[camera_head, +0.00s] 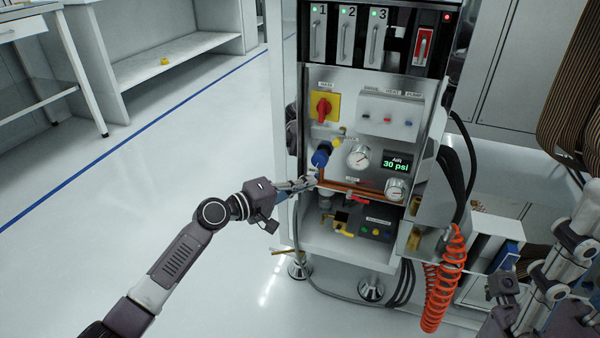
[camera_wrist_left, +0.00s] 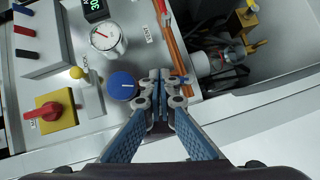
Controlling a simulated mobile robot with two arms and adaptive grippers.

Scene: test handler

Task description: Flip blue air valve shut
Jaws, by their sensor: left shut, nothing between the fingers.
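My left gripper (camera_head: 312,182) is shut and empty at the front of the test panel (camera_head: 345,125), just below a round blue knob (camera_head: 321,155). In the left wrist view its closed fingertips (camera_wrist_left: 163,82) are beside that knob (camera_wrist_left: 121,86), to its right. A small blue handle-like piece (camera_wrist_left: 181,79) shows right at the fingertips, near the copper pipe (camera_wrist_left: 176,45). The fingers partly hide it, and I cannot tell whether they touch it. My right arm is at the right edge of the head view, its gripper unclear.
A red-and-yellow switch (camera_head: 323,107), pressure gauges (camera_head: 358,156) and a display reading 30 psi (camera_head: 398,163) are on the panel. An orange coiled hose (camera_head: 445,280) hangs at right. The floor at left is clear.

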